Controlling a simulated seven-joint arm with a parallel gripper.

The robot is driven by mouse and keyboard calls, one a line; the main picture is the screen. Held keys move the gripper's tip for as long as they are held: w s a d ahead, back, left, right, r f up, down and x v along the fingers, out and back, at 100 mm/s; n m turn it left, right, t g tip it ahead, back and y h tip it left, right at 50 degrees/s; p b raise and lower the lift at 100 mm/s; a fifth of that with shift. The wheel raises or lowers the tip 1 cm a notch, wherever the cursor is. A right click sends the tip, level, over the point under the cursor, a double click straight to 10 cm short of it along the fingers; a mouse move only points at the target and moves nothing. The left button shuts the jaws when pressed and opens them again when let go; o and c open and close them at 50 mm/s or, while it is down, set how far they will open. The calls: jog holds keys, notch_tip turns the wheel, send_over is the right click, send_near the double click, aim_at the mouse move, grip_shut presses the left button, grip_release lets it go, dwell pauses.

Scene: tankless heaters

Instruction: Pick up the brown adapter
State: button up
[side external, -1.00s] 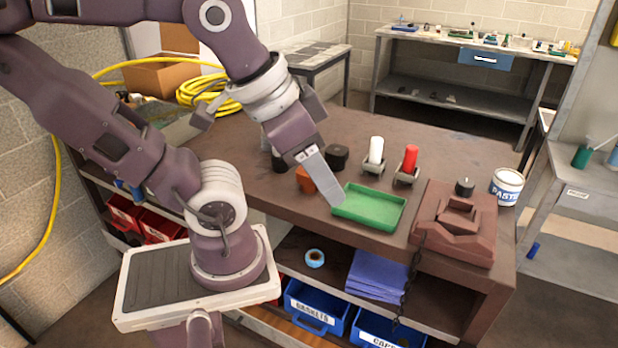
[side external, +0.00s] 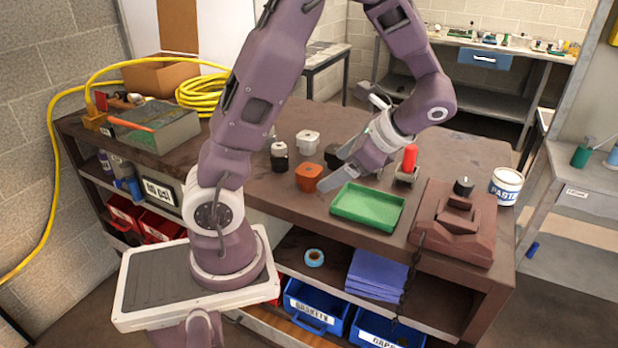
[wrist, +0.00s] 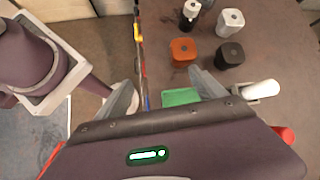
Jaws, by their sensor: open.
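A rust-brown adapter (side external: 308,177) stands upright on the brown bench, left of the green tray (side external: 367,206). In the wrist view the rust-brown adapter (wrist: 183,50) and the dark one (wrist: 230,54) sit side by side beyond the fingers. I cannot tell for sure which of the two is the brown one. My gripper (wrist: 163,92) is open and empty, its fingers wide apart. In the side view one fingertip is close to the right of the rust-brown adapter; contact cannot be judged.
A white-grey adapter (side external: 307,142) and a black-and-white one (side external: 279,157) stand behind. A red cylinder in a holder (side external: 407,164) stands right of my gripper; a white cylinder (wrist: 262,89) shows in the wrist view. A brown vise-like block (side external: 453,222) and white tub (side external: 506,187) stand at right.

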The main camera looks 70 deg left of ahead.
aim_at(313, 171)
jog(key=a+f+m+y, duration=0.1)
jog(key=w+a+f+m+g+y, duration=0.1)
jog(key=a+f, duration=0.1)
jog(key=w+a+f+m+g+y, duration=0.1)
jog(key=a, duration=0.1)
jog(key=shift+w+a+f, duration=0.1)
jog(key=shift+a+f, duration=0.05)
jog(key=shift+f, duration=0.15)
jog(key=shift+m+g+y, duration=0.3)
jog(key=x, duration=0.7)
jog(key=shift+w+a+f, duration=0.2)
jog(key=shift+f, duration=0.05)
grip_shut()
